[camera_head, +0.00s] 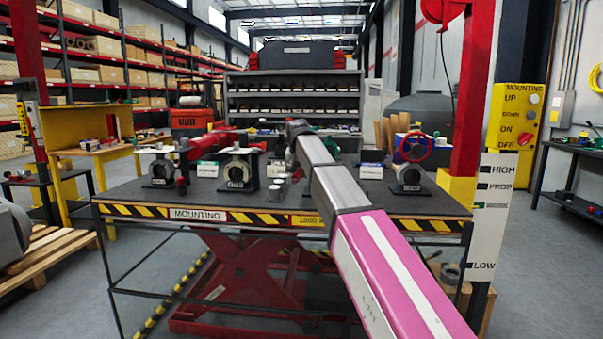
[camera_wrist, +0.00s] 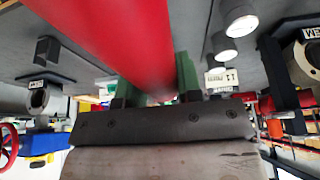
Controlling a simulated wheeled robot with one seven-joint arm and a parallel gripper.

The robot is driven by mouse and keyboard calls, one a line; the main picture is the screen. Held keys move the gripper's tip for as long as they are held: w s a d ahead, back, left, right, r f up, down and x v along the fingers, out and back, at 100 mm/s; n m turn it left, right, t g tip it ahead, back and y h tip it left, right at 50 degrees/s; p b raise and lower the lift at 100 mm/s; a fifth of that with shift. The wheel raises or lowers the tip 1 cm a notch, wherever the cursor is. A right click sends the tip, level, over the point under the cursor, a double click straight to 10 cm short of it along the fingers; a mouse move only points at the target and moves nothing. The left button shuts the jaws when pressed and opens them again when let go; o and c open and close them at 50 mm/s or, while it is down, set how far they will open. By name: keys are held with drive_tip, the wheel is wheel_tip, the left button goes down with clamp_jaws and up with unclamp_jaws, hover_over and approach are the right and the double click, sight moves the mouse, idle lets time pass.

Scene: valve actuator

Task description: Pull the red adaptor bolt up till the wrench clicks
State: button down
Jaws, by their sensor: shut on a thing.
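In the wrist view a thick smooth red bar (camera_wrist: 110,35) runs from the top left down to between the green fingers of my gripper (camera_wrist: 157,88). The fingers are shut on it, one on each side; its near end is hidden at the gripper. I cannot tell whether this bar is the adaptor bolt or part of the wrench. In the head view my arm reaches over the bench, and its links hide the gripper's hold. A red tool-like piece (camera_head: 213,141) lies across the left part of the bench. No click or bolt height can be read.
The bench (camera_head: 285,205) holds labelled valve bodies (camera_head: 239,171) at left, another (camera_head: 408,176) at right, and a red handwheel (camera_head: 415,147). Small metal cylinders (camera_wrist: 236,18) stand close to the bar in the wrist view. A red post (camera_head: 473,90) rises at the bench's right.

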drive_tip(key=shift+w+a, duration=0.1)
drive_tip(key=shift+w+a+m+h, duration=0.15)
drive_tip(key=shift+a+m+h, duration=0.15)
drive_tip(key=shift+a+m, duration=0.65)
drive_tip(key=shift+a, duration=0.15)
idle(0.3)
drive_tip(key=shift+w+a+r, duration=0.1)
drive_tip(key=shift+a, duration=0.05)
drive_tip(key=shift+r, duration=0.1)
